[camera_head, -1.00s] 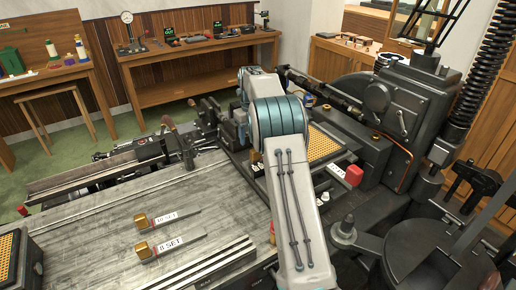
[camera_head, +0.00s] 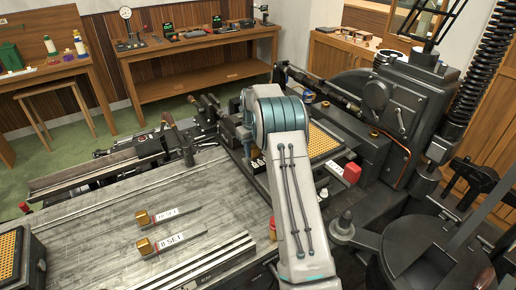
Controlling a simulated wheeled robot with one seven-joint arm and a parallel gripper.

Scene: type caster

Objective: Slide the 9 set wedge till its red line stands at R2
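Two labelled wedges lie apart on the grey metal bed in the head view. One has a brass block and a tag that seems to read 10 SET (camera_head: 165,215); the nearer one has a tag that seems to read 8 SET (camera_head: 170,240). I cannot make out the 9 set wedge, its red line or an R2 mark; my arm covers part of the machine. The end of my arm reaches down beside the machine's carriage, left of the brass-coloured grid (camera_head: 323,143). My gripper's fingers are too small and hidden to tell whether they are open or on anything.
A red block (camera_head: 352,172) sits right of the grid. A round dark table (camera_head: 425,240) stands at the lower right. Another gold grid case (camera_head: 8,255) is at the left edge. The bed (camera_head: 100,225) is clear around the two wedges. A wooden bench (camera_head: 190,70) stands behind.

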